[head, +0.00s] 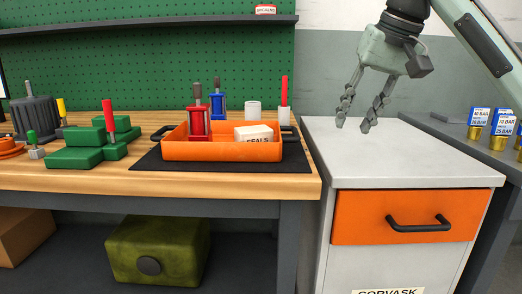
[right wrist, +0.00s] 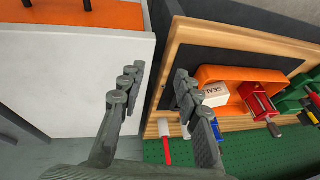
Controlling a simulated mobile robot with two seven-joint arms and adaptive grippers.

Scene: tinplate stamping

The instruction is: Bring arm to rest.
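My right gripper (head: 354,124) hangs fingers down in the air above the white cabinet top (head: 420,160), to the right of the workbench. Its two fingers are spread apart with nothing between them. The right wrist view shows the same open gripper (right wrist: 155,88), with the cabinet and the bench edge behind it. My left gripper is in neither view.
On the workbench (head: 240,185), an orange tray (head: 220,151) on a dark mat holds a red clamp-like tool (head: 196,122) and a white SEALS box (head: 262,134). Green blocks (head: 75,158) stand left. The cabinet top is bare.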

